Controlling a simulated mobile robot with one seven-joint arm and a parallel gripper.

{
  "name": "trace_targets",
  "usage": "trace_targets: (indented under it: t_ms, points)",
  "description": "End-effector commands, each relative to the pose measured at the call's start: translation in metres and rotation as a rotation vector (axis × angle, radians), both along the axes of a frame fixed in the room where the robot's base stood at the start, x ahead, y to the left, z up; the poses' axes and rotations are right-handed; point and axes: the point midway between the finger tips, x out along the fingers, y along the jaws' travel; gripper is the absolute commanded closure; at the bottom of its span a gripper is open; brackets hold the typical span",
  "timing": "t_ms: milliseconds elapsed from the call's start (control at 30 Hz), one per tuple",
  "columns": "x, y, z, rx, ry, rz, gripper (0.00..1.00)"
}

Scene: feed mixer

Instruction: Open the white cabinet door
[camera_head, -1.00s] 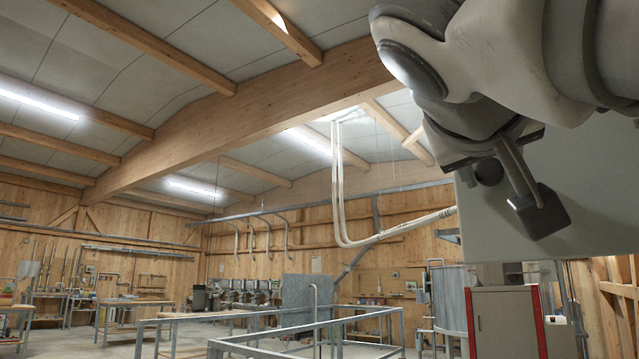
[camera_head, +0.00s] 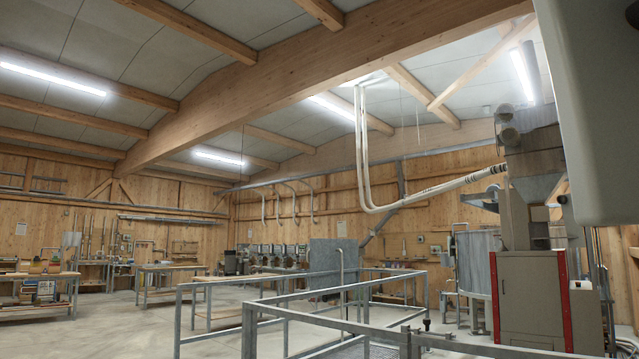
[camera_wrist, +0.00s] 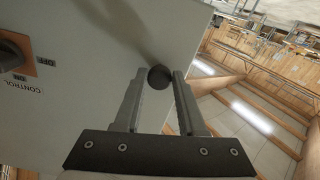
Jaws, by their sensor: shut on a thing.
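The white cabinet's pale grey-white panel (camera_wrist: 95,60) fills the left and middle of the wrist view, with a black round knob (camera_wrist: 159,77) near its edge. My gripper (camera_wrist: 160,75) has its two fingers on either side of this knob and is shut on it. An orange plate with a black rotary switch (camera_wrist: 14,55) and the word CONTROL shows on the panel at left. In the head view, a pale panel (camera_head: 605,90), seemingly part of the cabinet, cuts across the upper right corner. My gripper is not in the head view. How far the door stands open cannot be told.
Grey metal railings (camera_head: 300,315) stand in the lower middle of the head view. A beige machine with red edges (camera_head: 530,300) stands at right beneath ducting. Workbenches (camera_head: 170,275) are at the back left. Open concrete floor (camera_head: 120,325) lies at the lower left.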

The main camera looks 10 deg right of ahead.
Motion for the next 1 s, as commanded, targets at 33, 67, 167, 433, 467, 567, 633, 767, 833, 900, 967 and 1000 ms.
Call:
trace_targets:
  t_ms: [33, 67, 167, 433, 467, 567, 633, 767, 833, 900, 967, 1000]
  points:
    - [-0.020, 0.002, 0.012, -0.001, -0.031, 0.036, 1.00]
    - [-0.028, 0.002, 0.012, -0.002, -0.032, 0.051, 1.00]
    - [-0.052, 0.002, 0.012, -0.001, -0.030, 0.098, 1.00]
    - [-0.088, 0.000, 0.010, -0.001, -0.026, 0.165, 1.00]
    - [-0.089, 0.000, 0.010, -0.001, -0.026, 0.168, 1.00]
    - [-0.093, -0.001, 0.009, -0.001, -0.024, 0.175, 1.00]
    - [-0.093, -0.001, 0.008, -0.001, -0.023, 0.177, 1.00]
    - [-0.093, -0.001, 0.008, 0.000, -0.022, 0.177, 1.00]
    - [-0.093, -0.001, 0.008, 0.000, -0.022, 0.176, 1.00]
    - [-0.093, -0.001, 0.008, 0.000, -0.022, 0.176, 1.00]
    - [-0.093, -0.001, 0.008, 0.000, -0.022, 0.176, 0.53]
    - [-0.093, -0.001, 0.008, 0.000, -0.021, 0.175, 0.46]
